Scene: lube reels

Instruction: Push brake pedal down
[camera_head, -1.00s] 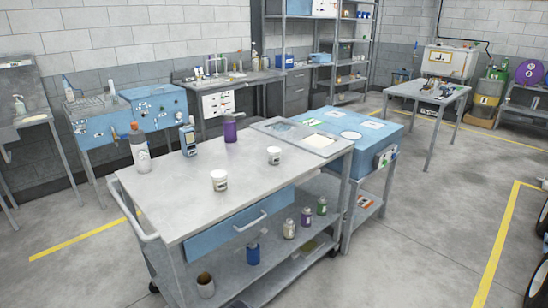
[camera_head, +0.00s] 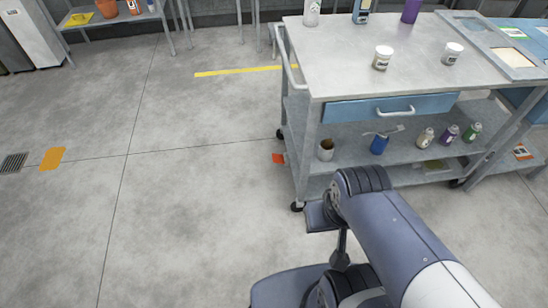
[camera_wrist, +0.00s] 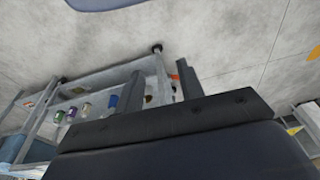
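A small red-orange tab (camera_head: 278,158) sticks out low at the left end of the grey cart (camera_head: 400,172), near floor level by the casters. It looks like a brake pedal, but is too small to be sure. In the wrist view a red-orange bit (camera_wrist: 174,77) shows between my fingers, mostly hidden by the right one. My gripper (camera_wrist: 161,67) has its two dark fingers apart, with nothing held between them. The cart is in the background beyond them. In the head view my arm is in front of the cart, and the fingers cannot be clearly made out.
White jars (camera_head: 382,58) and bottles stand on the cart top. A blue drawer (camera_head: 350,110) is below, and cans and bottles are on the lower shelf. The floor left of the cart is clear, with a yellow line (camera_head: 235,71) and an orange patch (camera_head: 52,159).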

